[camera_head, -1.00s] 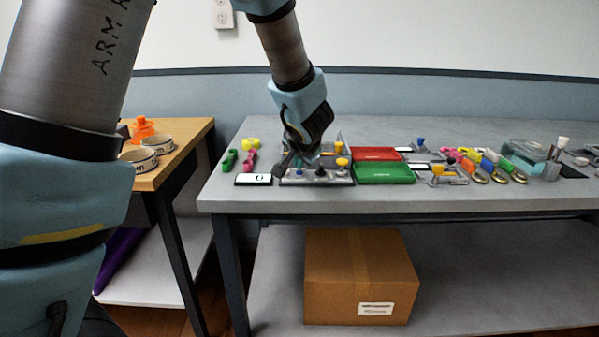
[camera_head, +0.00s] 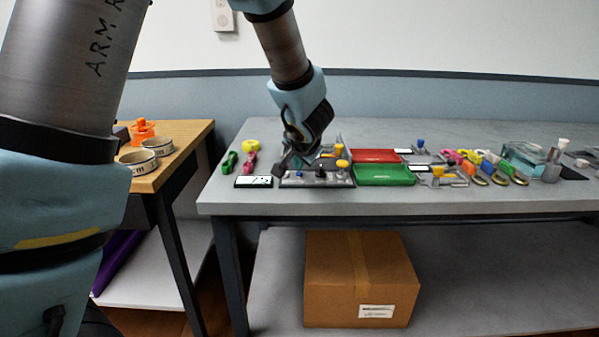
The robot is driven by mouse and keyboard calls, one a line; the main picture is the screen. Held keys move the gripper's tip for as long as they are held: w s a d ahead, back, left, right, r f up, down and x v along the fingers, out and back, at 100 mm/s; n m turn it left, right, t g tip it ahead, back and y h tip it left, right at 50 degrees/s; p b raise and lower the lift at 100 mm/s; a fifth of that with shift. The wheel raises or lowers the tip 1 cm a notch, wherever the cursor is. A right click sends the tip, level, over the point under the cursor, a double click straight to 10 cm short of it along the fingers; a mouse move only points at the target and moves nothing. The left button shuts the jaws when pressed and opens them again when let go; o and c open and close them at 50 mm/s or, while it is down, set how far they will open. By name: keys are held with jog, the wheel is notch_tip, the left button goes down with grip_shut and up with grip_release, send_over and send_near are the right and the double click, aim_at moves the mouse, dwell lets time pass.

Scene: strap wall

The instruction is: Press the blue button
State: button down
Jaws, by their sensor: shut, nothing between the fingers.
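My gripper (camera_head: 280,169) is shut and points down at the left end of a grey metal panel (camera_head: 316,183) near the front of the grey table. Another blue-topped piece (camera_head: 421,143) stands farther right. A small white display (camera_head: 253,182) lies left of the panel and shows dark marks.
Red (camera_head: 376,155) and green (camera_head: 384,175) trays lie right of the panel. Several coloured clips and padlocks (camera_head: 483,165) are farther right. Green and pink pieces lie at the left. A wooden table (camera_head: 172,178) with tape rolls stands left. The front table strip (camera_head: 450,200) is clear.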

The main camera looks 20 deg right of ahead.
aim_at(299, 179)
jog(key=shift+r, duration=0.45)
notch_tip(299, 179, up, 5)
jog(key=p, duration=0.3)
dwell(0.8)
